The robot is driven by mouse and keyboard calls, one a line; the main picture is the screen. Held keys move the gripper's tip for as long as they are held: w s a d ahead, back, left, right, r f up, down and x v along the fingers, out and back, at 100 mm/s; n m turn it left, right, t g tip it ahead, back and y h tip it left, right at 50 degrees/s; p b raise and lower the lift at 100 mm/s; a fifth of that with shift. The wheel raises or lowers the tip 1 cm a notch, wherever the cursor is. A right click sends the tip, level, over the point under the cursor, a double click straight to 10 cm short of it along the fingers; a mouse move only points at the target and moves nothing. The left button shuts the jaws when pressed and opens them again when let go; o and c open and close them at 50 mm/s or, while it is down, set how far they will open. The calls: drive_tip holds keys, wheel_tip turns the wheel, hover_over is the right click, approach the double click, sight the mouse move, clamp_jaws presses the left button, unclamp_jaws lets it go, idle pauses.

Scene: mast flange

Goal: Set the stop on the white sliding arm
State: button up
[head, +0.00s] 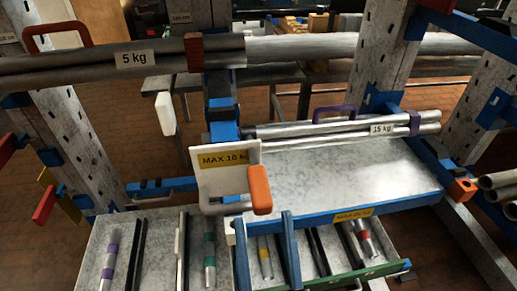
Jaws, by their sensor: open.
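A white part labelled "MAX 10 kg" (222,175) sits at the middle of the rack, below a blue upright bracket (222,108); I take it as the front of the white sliding arm. An orange stop-like piece (260,189) hangs tilted at its right front edge. I cannot tell whether this stop is engaged. Another plain white piece (165,113) hangs left of the bracket. How far the arm is slid out is not clear. My gripper is not visible in the head view.
A grey tube bundle labelled "5 kg" (120,62) crosses above at left. A "15 kg" bundle (345,129) lies at the back of a blue-edged shelf (345,180), otherwise bare. Below are open drawers with banded rods (209,250). A red stop (44,204) hangs at far left.

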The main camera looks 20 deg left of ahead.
sight(258, 176)
drive_tip(key=p+x, duration=0.1)
drive_tip(key=x, duration=0.8)
drive_tip(key=shift+w+r+p, duration=0.1)
drive_tip(key=shift+r+p, duration=0.05)
drive_tip(key=shift+p, duration=0.25)
clamp_jaws()
idle(0.8)
